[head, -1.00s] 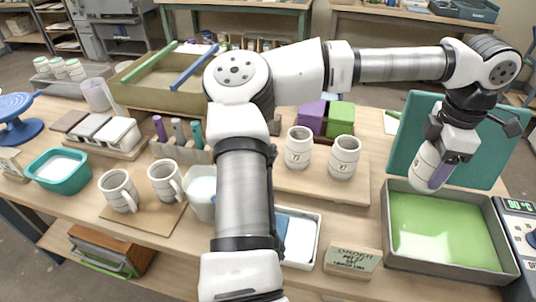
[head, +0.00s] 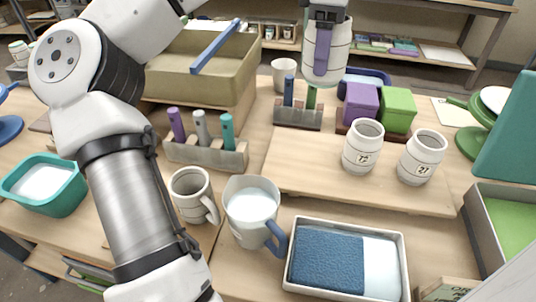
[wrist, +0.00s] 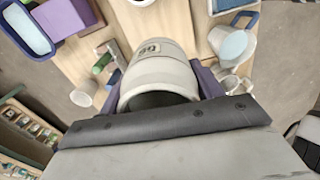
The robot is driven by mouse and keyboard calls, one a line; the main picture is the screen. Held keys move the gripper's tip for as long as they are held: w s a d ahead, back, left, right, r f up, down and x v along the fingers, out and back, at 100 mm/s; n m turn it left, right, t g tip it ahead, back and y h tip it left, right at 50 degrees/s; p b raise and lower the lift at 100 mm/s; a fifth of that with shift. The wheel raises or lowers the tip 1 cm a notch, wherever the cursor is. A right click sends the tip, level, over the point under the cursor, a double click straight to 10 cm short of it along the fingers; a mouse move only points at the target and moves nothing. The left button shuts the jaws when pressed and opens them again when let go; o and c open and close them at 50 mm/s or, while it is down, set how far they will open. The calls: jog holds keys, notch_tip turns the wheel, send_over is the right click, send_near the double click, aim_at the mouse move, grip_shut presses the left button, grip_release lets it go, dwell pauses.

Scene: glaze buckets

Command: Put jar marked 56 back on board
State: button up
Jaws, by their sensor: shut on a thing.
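My gripper (head: 322,62) is shut on a white banded jar (head: 341,38), held in the air over the back of the table. In the wrist view the jar (wrist: 163,72) sits between the purple fingers, its small label upside down and seeming to read 56. The wooden board (head: 300,168) lies lower and nearer the front. A jar marked 72 (head: 362,147) and a jar marked 27 (head: 422,158) stand upright on its right part. The board's left and middle are bare.
Purple (head: 361,103) and green (head: 397,109) blocks stand behind the jars. A holder with upright tools (head: 298,115) and a white cup (head: 284,75) are behind the board. A pitcher (head: 252,208) and a tray with a blue pad (head: 345,262) stand in front.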

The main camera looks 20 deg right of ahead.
jog(key=shift+w+a+r, duration=0.1)
jog(key=shift+w+a, duration=0.2)
jog(key=shift+a, duration=0.15)
jog(key=shift+w+a, duration=0.2)
jog(key=shift+a, duration=0.05)
notch_tip(320, 180, down, 20)
jog(key=shift+r+b, duration=0.15)
jog(key=shift+b, duration=0.65)
jog(key=shift+f, duration=0.2)
jog(key=o, duration=1.2)
jog(key=shift+r, duration=0.15)
notch_tip(320, 180, up, 12)
